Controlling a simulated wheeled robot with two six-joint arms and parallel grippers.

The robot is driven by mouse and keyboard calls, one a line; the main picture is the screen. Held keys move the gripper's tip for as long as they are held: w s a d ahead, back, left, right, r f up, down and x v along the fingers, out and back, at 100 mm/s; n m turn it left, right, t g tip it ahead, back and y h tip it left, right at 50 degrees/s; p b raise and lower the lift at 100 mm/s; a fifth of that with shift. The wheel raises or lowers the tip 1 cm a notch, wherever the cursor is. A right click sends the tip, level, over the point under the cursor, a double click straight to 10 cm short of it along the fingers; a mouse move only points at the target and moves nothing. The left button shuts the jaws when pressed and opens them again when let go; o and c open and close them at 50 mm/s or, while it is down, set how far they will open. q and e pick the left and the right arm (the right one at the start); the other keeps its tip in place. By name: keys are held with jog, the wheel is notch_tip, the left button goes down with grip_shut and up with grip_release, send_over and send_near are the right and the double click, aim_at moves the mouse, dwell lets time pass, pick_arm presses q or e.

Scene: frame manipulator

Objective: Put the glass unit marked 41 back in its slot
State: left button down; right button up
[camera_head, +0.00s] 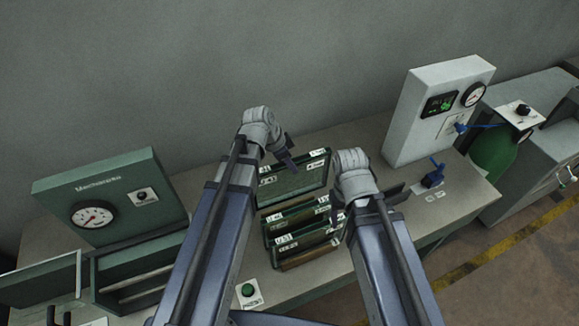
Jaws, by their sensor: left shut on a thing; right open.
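A green-framed glass unit (293,183) stands raised and tilted at the back of a group of similar framed units on the bench. My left gripper (290,162) is shut at its top edge. White labels show on its frame, but I cannot read a 41 on them. Several other framed units (283,240) with white labels stand in a row in front of it. Their slots are mostly hidden. My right gripper (338,213) is open beside the right ends of these units; I cannot tell whether it touches one.
A green gauge panel (115,200) and an open green box (135,270) stand at the left. A white gauge cabinet (435,105) and a blue valve (433,178) are at the right. A green button box (249,291) is near the front. The bench (365,140) is bare behind my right wrist.

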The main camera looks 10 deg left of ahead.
aim_at(282, 181)
pick_arm(q)
jog(key=shift+f, duration=0.2)
notch_tip(282, 181, down, 13)
jog(key=b, duration=1.3)
jog(key=shift+f, duration=0.1)
jog(key=shift+f+b, duration=0.3)
jog(key=shift+b, duration=0.2)
dwell(0.3)
jog(key=c, duration=0.6)
grip_release()
jog(key=shift+s, duration=0.1)
jog(key=p+v, duration=0.7)
jog(key=v, duration=0.1)
